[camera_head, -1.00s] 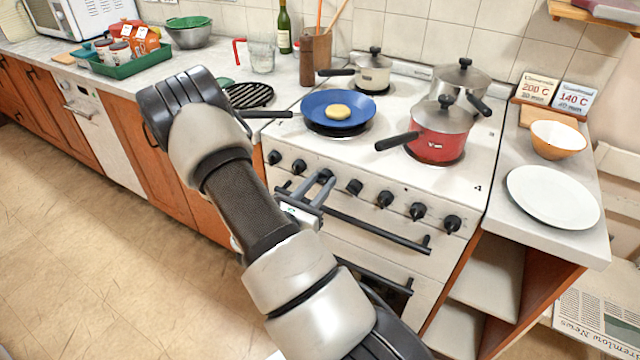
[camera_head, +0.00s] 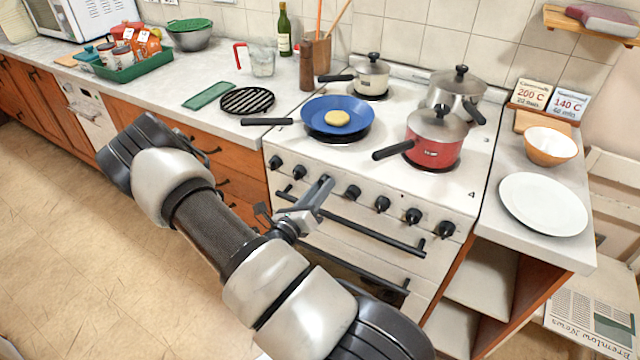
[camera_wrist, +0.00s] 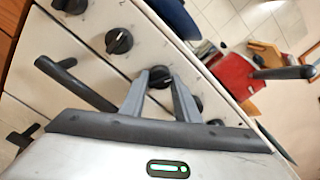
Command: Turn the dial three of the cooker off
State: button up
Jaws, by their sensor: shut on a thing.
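The cooker (camera_head: 300,222) has a row of several black dials along its white front panel. My gripper (camera_head: 326,183) is at the third dial from the left. In the wrist view my gripper (camera_wrist: 160,80) has its two fingers on either side of a black dial (camera_wrist: 160,76), shut on it. In the head view this dial is mostly hidden by the fingers. Other dials to its left (camera_head: 299,172) and right (camera_head: 353,192) are clear of the gripper. The dial's pointer direction is too small to tell.
The oven handle (camera_head: 365,226) runs just below the dials, close under my gripper. A blue pan (camera_head: 360,112) and a red pot (camera_head: 436,150) stand on the hob, with handles sticking out. A white plate (camera_head: 542,205) lies on the right counter.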

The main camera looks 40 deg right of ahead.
jog(key=n+p, duration=0.2)
jog(key=n, duration=0.2)
jog(key=shift+n, duration=0.4)
dwell(0.4)
jog(key=o, duration=1)
jog(key=shift+o, duration=0.2)
jog(key=shift+a, duration=0.1)
jog(key=v, duration=1.7)
jog(key=shift+a+p, duration=0.15)
jog(key=shift+p, duration=0.2)
jog(key=shift+r, duration=0.1)
